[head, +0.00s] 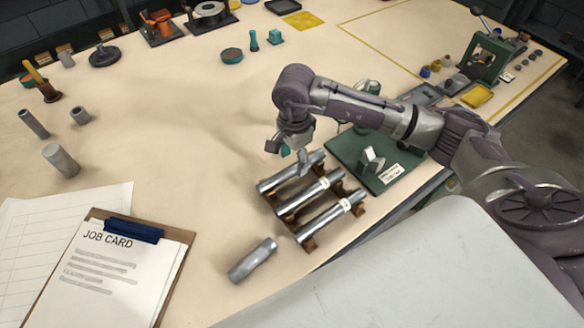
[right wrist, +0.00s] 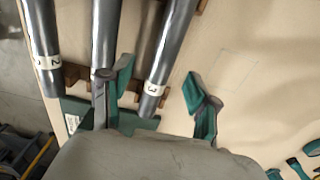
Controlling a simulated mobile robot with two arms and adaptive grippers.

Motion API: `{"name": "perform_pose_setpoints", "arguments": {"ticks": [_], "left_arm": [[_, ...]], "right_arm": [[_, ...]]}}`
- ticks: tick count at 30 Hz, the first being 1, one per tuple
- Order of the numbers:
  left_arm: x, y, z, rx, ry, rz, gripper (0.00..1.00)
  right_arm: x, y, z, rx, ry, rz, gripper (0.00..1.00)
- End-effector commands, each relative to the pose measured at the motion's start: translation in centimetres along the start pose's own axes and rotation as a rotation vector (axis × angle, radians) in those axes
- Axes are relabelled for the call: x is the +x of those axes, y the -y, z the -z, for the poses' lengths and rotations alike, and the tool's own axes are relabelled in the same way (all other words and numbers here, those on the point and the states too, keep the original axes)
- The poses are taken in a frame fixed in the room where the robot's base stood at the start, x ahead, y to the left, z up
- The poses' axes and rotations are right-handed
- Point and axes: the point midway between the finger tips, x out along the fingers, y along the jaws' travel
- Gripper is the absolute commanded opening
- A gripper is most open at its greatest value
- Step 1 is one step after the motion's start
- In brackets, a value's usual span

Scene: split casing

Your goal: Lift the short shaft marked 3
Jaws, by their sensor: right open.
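The short shaft marked 3 (right wrist: 168,52) is a grey metal cylinder with a white band reading 3, seen in the right wrist view. In the head view it appears to be the farthest shaft (head: 287,173) in the dark brown rack (head: 310,244), its label hidden by my gripper. My right gripper (head: 288,154) is open and empty, just above that shaft. In the right wrist view its teal-tipped fingers stand on either side of the shaft, apart from it. Two parallel shafts, the middle one (head: 309,194) and the nearest one (head: 330,214), lie in the rack. My left gripper is out of view.
A loose grey cylinder (head: 252,260) lies in front of the rack. A green plate (head: 352,160) with a fixture stands close behind it on the right. A clipboard job card (head: 112,270) lies at the left.

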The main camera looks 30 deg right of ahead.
Motion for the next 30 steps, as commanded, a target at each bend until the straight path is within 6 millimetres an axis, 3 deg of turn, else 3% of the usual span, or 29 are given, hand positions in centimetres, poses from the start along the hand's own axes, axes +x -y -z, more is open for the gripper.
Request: {"name": "perform_pose_setpoints", "arguments": {"ticks": [3,7,16,27,30], "left_arm": [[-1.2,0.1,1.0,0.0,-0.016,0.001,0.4],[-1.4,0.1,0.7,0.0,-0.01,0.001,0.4],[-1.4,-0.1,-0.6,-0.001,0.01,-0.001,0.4],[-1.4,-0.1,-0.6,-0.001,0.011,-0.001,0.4],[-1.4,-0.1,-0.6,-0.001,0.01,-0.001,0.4]], "right_arm": [[1.7,0.2,-0.4,0.001,0.002,-0.007,0.6],[3.4,0.3,-0.3,0.001,0.002,-0.003,0.6],[4.0,0.3,-0.3,0.0,0.001,-0.001,0.6],[3.9,0.3,-0.3,0.0,0.001,0.0,0.0],[3.9,0.3,-0.3,0.0,0.001,0.0,0.0]]}}
